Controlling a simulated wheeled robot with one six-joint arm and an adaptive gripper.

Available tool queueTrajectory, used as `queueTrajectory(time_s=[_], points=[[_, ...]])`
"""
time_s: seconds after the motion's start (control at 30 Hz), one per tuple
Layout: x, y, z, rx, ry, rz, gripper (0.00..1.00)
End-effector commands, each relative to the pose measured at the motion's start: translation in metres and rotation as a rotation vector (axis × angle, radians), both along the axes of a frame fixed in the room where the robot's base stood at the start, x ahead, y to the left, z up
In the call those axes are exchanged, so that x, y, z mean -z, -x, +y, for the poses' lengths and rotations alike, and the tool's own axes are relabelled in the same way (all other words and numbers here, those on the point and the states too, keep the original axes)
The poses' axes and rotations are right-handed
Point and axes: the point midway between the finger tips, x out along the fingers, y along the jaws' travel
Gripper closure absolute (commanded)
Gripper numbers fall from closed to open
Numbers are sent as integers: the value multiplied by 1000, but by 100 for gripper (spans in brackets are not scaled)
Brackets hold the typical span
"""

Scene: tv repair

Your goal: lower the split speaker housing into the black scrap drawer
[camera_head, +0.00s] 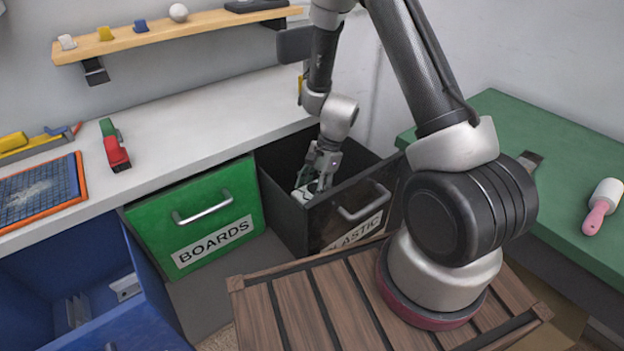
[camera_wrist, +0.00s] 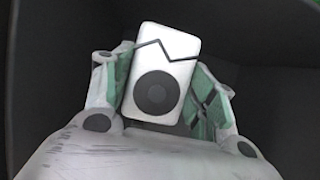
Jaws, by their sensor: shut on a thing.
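The split speaker housing (camera_wrist: 160,75) is a white block with a dark round cone and a jagged black crack near one end. It shows between the green-padded fingers of my gripper (camera_wrist: 158,88), which is shut on it. In the head view my gripper (camera_head: 312,185) reaches down inside the open black drawer (camera_head: 282,204), labelled PLASTIC. A small white part of the housing (camera_head: 303,192) shows there by the fingers. Dark drawer walls surround the housing in the wrist view. Whether it touches the drawer floor cannot be told.
A closed green BOARDS drawer (camera_head: 195,215) stands left of the black drawer. An open blue drawer (camera_head: 140,325) holds metal parts. The white counter (camera_head: 210,110) carries a red and green tool (camera_head: 115,147). A green table (camera_head: 540,160) with a pink-handled tool (camera_head: 602,205) is at right.

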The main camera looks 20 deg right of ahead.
Motion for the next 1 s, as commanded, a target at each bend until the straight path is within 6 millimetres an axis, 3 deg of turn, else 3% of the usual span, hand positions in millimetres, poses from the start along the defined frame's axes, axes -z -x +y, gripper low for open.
queueTrajectory(time_s=[1.0], points=[[135,0,0,1,1,2,67]])
